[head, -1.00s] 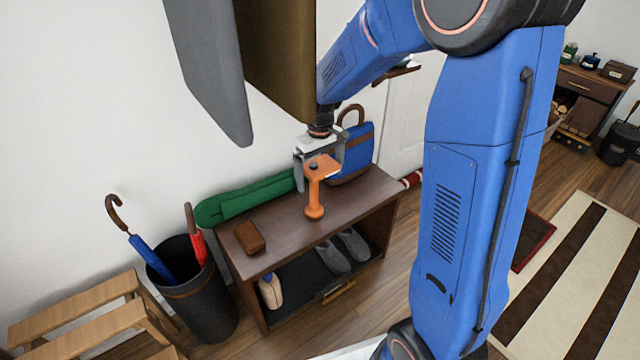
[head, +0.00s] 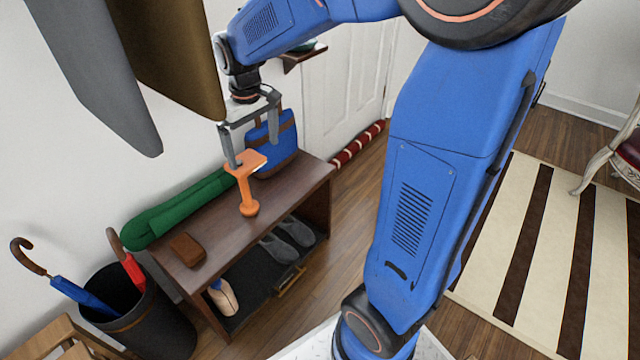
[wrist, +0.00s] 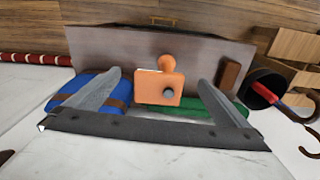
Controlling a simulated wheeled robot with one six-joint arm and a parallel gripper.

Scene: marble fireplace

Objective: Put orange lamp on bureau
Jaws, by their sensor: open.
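The orange lamp (head: 248,190) stands upright on the dark wooden bench (head: 212,228), with a flat square top on a slim stem and a round foot. My gripper (head: 254,150) is open above the bench by the lamp's top. In the wrist view the lamp's square top (wrist: 158,88) shows between the two spread fingers (wrist: 160,82), with a gap on each side. I cannot tell how far the fingertips are from it in depth. No bureau can be made out in the current views.
A blue bag (head: 272,148), a green roll (head: 180,207) and a brown box (head: 187,250) share the bench top. Grey slippers (head: 280,243) sit below. An umbrella bin (head: 150,325) stands left. A striped rug (head: 540,250) and a chair (head: 625,155) are right.

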